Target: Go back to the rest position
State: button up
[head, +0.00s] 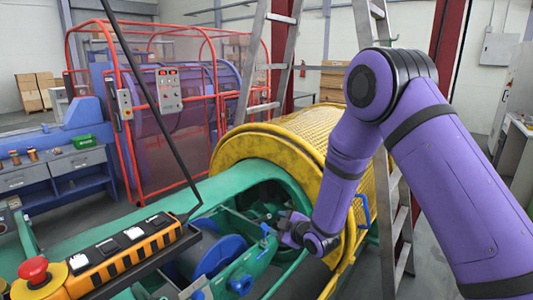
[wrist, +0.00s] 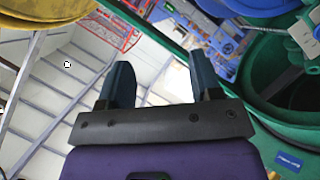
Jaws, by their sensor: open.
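My purple arm reaches from the right of the head view down into the green machine frame (head: 120,222). My gripper (head: 285,222) is at the front opening of the yellow mesh drum (head: 290,140), close to the blue fittings of the green frame. In the wrist view my gripper (wrist: 160,85) shows two dark fingers spread apart with nothing between them. Whether the gripper touches the frame cannot be told.
A stepladder (head: 397,225) stands close behind my arm; another ladder leg (head: 252,60) rises at the drum. A control box with a red button (head: 33,268) is at lower left. A red-railed cage (head: 140,185) and blue workbench (head: 60,170) stand behind. Open floor lies around the cage.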

jog(key=s+d+r+m+g+h, duration=0.1)
jog(key=s+d+r+m+h, duration=0.25)
jog(key=d+r, duration=0.6)
jog(key=s+d+r+m+g+h, duration=0.1)
jog(key=s+d+r+m+h, duration=0.45)
jog(key=r, duration=0.75)
jog(key=s+d+r+m+g, duration=0.1)
jog(key=s+d+r+m, duration=0.1)
jog(key=s, duration=0.8)
jog(key=s+d+r+m+g, duration=0.2)
jog(key=s+d, duration=0.3)
jog(key=s, duration=0.5)
jog(key=s+d+r+m+g, duration=0.1)
jog(key=s+d+r+m, duration=0.2)
jog(key=s, duration=0.7)
jog(key=shift+s+d+r+y, duration=0.25)
jog(key=shift+d+r+y, duration=0.2)
jog(key=shift+r, duration=0.3)
